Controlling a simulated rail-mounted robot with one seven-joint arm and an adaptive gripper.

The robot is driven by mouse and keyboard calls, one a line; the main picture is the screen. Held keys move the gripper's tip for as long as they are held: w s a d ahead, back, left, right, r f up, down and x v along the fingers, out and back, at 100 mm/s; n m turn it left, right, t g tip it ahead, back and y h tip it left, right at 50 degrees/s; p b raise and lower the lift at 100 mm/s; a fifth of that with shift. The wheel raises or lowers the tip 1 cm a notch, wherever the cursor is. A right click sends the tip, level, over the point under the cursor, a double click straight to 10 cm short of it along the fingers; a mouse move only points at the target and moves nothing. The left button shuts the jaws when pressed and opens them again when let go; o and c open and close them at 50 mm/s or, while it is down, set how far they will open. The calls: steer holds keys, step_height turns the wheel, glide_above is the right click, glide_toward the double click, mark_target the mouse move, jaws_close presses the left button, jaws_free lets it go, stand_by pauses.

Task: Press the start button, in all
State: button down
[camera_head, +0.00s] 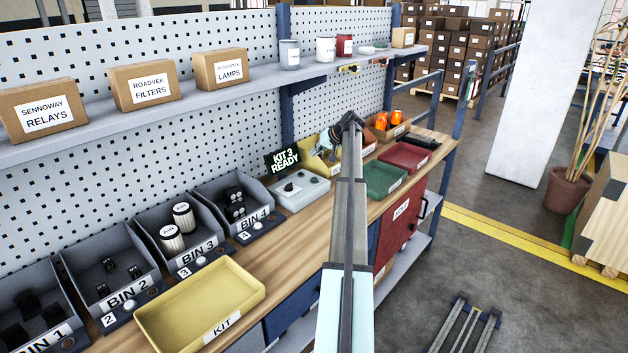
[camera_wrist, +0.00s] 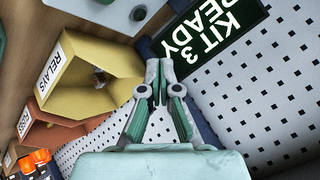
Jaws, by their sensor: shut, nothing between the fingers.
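A pale grey control box (camera_head: 300,190) stands on the bench below a black display (camera_head: 282,159) reading "KIT 3 READY". Small dark and light controls show on its top; I cannot tell which is the start button. In the wrist view, part of the box (camera_wrist: 92,10) is at the top left, with one round dark control (camera_wrist: 138,12) near the display (camera_wrist: 215,30). My gripper (camera_wrist: 157,68) is shut and empty, its fingertips below the display and apart from the box in the picture. In the head view it is partly hidden by my arm, right of the box.
A yellow RELAYS bin (camera_wrist: 95,75) is beside my gripper in the wrist view. Grey numbered bins (camera_head: 185,230) and a yellow KIT tray (camera_head: 250,292) are to the left. Green (camera_head: 385,178) and red (camera_head: 405,157) trays are to the right. A perforated panel (camera_head: 240,110) stands behind.

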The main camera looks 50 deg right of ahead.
mark_target(316, 179)
steer(key=shift+f, duration=0.1)
steer(key=shift+f+b, duration=1.5)
steer(key=shift+f, duration=2.8)
steer(key=shift+f, duration=0.15)
steer(key=shift+f+b, duration=0.3)
steer(key=shift+b, duration=0.05)
steer(key=shift+f+b, duration=0.3)
steer(key=shift+f, duration=0.2)
steer(key=shift+r, duration=0.95)
steer(key=shift+r+p, duration=0.85)
steer(key=shift+r, duration=1.65)
